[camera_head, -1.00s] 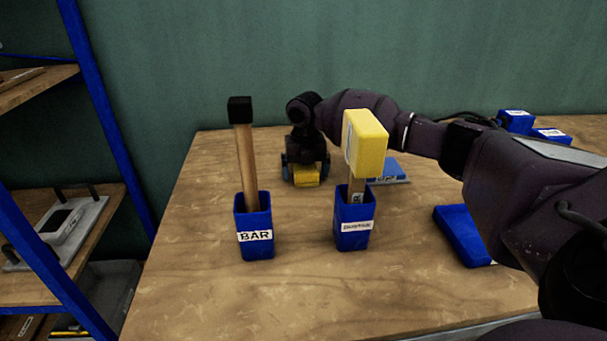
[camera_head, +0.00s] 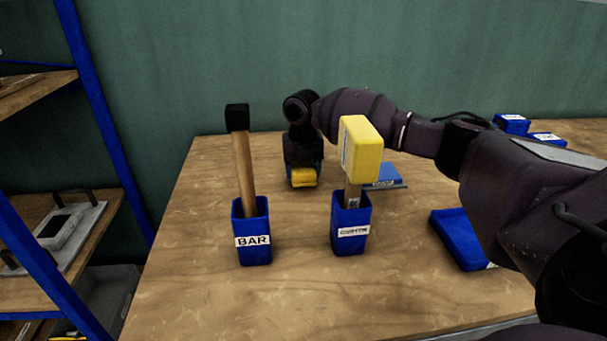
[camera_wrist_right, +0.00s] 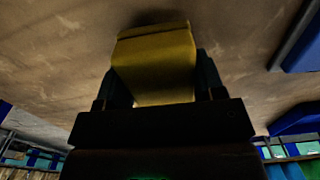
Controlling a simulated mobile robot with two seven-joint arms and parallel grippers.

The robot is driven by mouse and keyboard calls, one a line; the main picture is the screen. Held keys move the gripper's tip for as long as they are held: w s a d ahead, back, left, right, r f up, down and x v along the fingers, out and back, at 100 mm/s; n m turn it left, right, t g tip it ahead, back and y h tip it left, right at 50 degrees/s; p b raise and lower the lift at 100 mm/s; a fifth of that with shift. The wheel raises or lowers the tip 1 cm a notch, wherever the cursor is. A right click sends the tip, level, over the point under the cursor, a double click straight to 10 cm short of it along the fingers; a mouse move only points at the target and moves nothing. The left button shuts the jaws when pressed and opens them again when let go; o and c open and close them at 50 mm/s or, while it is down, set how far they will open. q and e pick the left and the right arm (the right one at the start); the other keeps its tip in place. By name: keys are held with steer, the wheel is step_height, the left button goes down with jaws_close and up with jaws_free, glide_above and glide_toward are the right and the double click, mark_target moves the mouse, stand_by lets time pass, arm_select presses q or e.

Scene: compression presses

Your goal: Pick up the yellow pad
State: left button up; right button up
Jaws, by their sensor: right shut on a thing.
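The yellow pad (camera_head: 304,178) is at the back of the wooden table, under the end of my right arm. My right gripper (camera_head: 303,168) points down and is shut on the pad. In the right wrist view the yellow pad (camera_wrist_right: 155,60) sits between the two fingers of my right gripper (camera_wrist_right: 155,85), with the table surface close behind it. Whether the pad touches the table I cannot tell. My left gripper is not in view.
A blue holder labelled BAR (camera_head: 252,232) with a black-headed hammer (camera_head: 240,150) and another blue holder (camera_head: 351,225) with a yellow-headed mallet (camera_head: 360,148) stand in front. A blue tray (camera_head: 460,240) lies at right. A shelf (camera_head: 60,235) stands left.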

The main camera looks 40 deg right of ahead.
mark_target(303, 166)
step_height(303, 166, up, 18)
steer(key=p, duration=0.2)
steer(key=shift+r+p, duration=0.2)
steer(key=shift+p, duration=0.2)
